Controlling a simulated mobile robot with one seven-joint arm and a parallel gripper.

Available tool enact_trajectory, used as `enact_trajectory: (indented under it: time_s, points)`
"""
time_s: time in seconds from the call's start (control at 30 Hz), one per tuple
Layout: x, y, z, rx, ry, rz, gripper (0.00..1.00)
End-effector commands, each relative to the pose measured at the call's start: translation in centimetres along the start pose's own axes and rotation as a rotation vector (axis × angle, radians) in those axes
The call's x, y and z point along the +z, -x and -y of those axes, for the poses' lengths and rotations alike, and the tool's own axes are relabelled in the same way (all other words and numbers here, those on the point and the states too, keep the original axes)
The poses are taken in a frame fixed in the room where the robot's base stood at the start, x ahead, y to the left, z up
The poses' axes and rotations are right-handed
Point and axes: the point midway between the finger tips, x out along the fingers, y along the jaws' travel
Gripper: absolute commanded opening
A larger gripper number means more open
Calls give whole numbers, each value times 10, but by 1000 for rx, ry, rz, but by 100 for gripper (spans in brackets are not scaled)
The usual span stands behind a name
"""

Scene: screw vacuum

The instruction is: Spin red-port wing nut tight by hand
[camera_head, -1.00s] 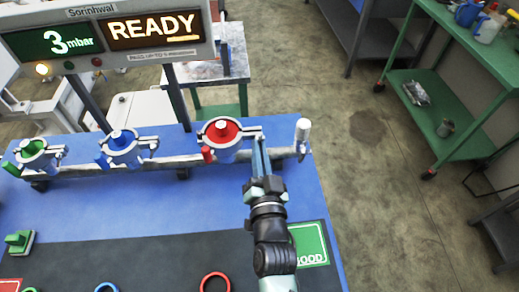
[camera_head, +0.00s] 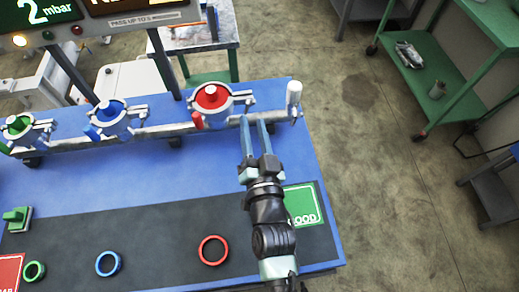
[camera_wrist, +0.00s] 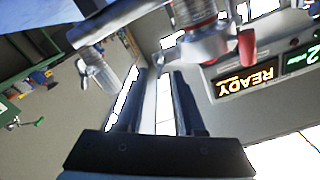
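The red port (camera_head: 211,97) stands on the silver manifold pipe, with a silver clamp around it. A red wing nut (camera_head: 197,121) juts from the clamp's front left side. In the wrist view it shows as a red tab (camera_wrist: 246,46) at upper right of the fingers. My gripper (camera_head: 253,120) is open and empty, its two fingers pointing at the pipe right of the port. In the wrist view the gripper (camera_wrist: 162,75) has a clear gap between its fingers, apart from the wing nut. How tight the nut is cannot be seen.
Blue (camera_head: 112,112) and green (camera_head: 18,126) ports share the pipe. A white-capped fitting (camera_head: 294,94) stands at its right end. Red (camera_head: 213,250), blue (camera_head: 108,263) and green (camera_head: 34,271) rings lie on the dark mat. A gauge display (camera_head: 47,12) stands behind.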

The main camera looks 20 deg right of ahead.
Motion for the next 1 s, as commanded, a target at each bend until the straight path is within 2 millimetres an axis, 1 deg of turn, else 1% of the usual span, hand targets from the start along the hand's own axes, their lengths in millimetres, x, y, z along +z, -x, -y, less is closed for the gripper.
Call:
enact_trajectory:
  time_s: [0.03,0.1,0.3,0.5,0.7,1.0]
  points:
    - [1,11,-1,2,1,2,38]
    - [2,25,-1,2,1,4,38]
    - [2,61,-1,2,1,4,38]
    - [2,85,-1,1,1,3,38]
    - [0,94,0,0,1,0,38]
    - [0,95,0,0,1,0,38]
